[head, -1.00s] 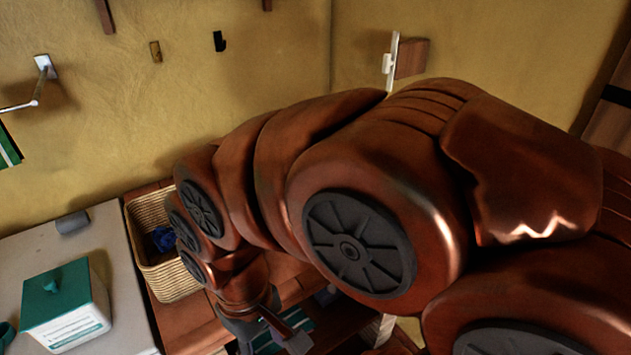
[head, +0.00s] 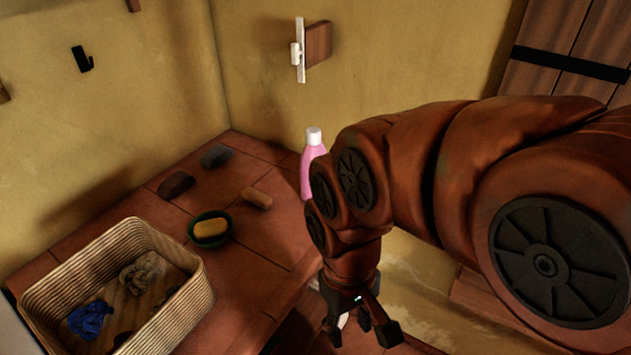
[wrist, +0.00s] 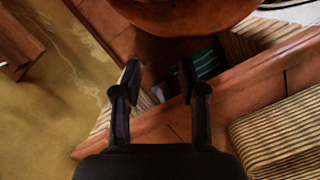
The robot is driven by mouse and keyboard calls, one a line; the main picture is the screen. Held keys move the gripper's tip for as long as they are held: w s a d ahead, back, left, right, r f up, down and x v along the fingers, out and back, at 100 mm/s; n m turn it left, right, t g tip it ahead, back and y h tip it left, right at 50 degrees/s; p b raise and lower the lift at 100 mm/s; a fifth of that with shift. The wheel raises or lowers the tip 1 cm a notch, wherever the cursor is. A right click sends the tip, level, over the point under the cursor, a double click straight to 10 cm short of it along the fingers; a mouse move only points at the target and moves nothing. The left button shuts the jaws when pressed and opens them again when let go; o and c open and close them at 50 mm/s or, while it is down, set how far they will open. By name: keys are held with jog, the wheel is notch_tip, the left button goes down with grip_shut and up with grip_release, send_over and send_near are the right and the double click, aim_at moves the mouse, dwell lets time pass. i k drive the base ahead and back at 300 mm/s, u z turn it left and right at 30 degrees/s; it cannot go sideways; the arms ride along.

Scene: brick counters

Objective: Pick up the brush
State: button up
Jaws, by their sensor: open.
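No object is clearly recognisable as the brush. On the brick counter (head: 265,245) in the head view lie a dark brown oblong (head: 176,184), a grey lump (head: 215,155) and a small tan block (head: 257,198); I cannot tell whether any of them is the brush. My gripper (head: 362,322) points down at the lower middle of the head view, to the right of these things and past the counter edge. In the wrist view my gripper (wrist: 160,77) is open, with nothing held between its fingers.
A wicker basket (head: 185,316) with cloths stands front left. A green bowl (head: 194,238) holds yellow soap (head: 211,228). A pink bottle (head: 308,170) stands by my arm. Green striped material (wrist: 205,64) shows below the gripper. Bare counter lies right of the bowl.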

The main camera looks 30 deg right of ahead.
aim_at(263, 200)
jog(key=z, duration=0.35)
jog(key=i, duration=0.15)
jog(key=z, duration=0.65)
jog(key=k, duration=0.95)
jog(key=u, duration=1.45)
jog(key=i, duration=0.5)
jog(key=z, duration=0.05)
